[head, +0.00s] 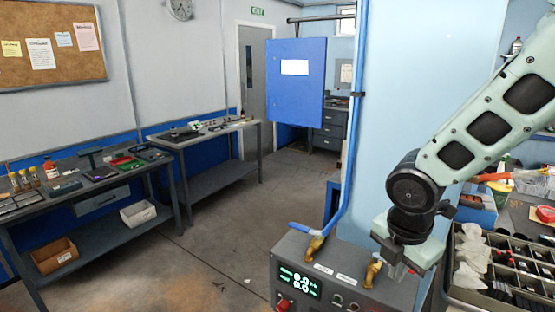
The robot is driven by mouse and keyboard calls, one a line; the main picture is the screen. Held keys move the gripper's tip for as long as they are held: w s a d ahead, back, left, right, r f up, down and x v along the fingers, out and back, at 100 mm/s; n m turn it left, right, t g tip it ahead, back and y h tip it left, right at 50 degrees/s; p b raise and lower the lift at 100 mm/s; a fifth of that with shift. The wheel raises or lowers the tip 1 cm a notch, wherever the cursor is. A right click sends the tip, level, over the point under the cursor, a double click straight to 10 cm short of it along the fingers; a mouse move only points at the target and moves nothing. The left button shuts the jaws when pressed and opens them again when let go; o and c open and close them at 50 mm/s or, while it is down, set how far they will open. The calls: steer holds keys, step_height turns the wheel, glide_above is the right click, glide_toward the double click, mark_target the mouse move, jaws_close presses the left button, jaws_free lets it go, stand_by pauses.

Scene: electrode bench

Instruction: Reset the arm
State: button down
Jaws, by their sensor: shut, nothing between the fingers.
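My arm reaches in from the right edge of the head view, with pale green links and dark joints. My gripper (396,268) hangs at the end of the arm, pointing down, and is shut with nothing held. It is in front of or above the right part of a grey control box (325,268). I cannot tell whether it touches the box. The box has a lit green display (300,281), a red knob (283,304) and brass fittings, one joined to a blue hose (305,229).
A divided tray (462,296) with crumpled pale items stands right of my gripper. A blue cabinet (296,80) and a blue pipe (357,120) rise behind the box. Two workbenches (150,225) line the left wall. The floor (235,235) between is clear.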

steer(key=s+a+f+m+g+y+b, duration=0.1)
steer(key=s+a+f+m+b, duration=0.2)
steer(key=s+m, duration=0.5)
steer(key=s+a+f+m+y+b, duration=0.1)
steer(key=s+a+m+b, duration=0.4)
steer(key=s, duration=0.5)
steer(key=a+f+m, duration=0.1)
steer(key=m, duration=0.1)
steer(key=shift+s+a+f+m+g, duration=0.2)
steer(key=shift+a+f+m+g, duration=0.2)
